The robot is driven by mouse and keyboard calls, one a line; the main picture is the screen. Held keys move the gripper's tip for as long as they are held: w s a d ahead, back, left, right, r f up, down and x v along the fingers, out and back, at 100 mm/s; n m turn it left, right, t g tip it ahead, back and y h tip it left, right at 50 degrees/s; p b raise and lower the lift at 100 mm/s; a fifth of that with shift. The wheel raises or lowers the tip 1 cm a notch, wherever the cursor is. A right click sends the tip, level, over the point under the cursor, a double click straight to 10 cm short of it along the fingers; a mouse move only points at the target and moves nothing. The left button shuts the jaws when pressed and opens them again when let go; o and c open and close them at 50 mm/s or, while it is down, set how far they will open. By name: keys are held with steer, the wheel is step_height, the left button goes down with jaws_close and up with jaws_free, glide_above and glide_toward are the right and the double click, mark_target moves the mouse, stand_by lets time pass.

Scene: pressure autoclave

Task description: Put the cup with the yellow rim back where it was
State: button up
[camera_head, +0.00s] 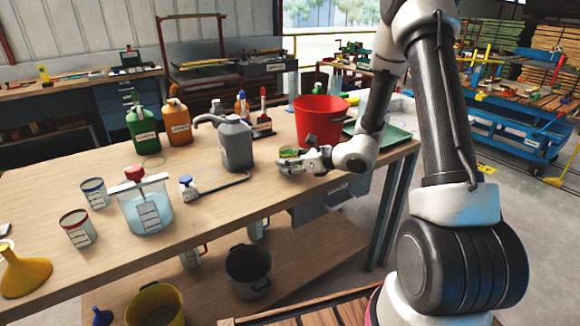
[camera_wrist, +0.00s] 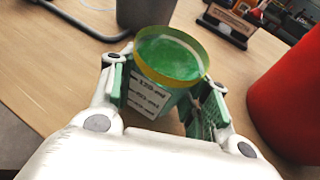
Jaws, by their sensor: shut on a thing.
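The cup with the yellow rim (camera_wrist: 143,92) holds green liquid and has a printed white label. It stands roughly upright between the two fingers of my gripper (camera_wrist: 163,95), which is shut on it. In the head view the cup (camera_head: 289,151) and my gripper (camera_head: 291,162) are over the right part of the wooden table, left of and in front of the red bucket. The cup's base is hidden, so I cannot tell whether it touches the table. A thin green ring (camera_head: 153,162) lies on the table in front of the green bottle.
The grey can (camera_head: 236,146) stands left of my gripper, the red bucket (camera_head: 318,121) right of it. A green bottle (camera_head: 142,128), an orange bottle (camera_head: 177,121), a clear vessel (camera_head: 146,211), a blue-rimmed cup (camera_head: 95,193), a red-rimmed cup (camera_head: 77,229) and a yellow funnel (camera_head: 22,272) stand further left.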

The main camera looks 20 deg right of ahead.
steer(key=shift+f, duration=0.65)
steer(key=o, duration=1)
steer(key=shift+f, duration=0.15)
steer(key=shift+o, duration=0.2)
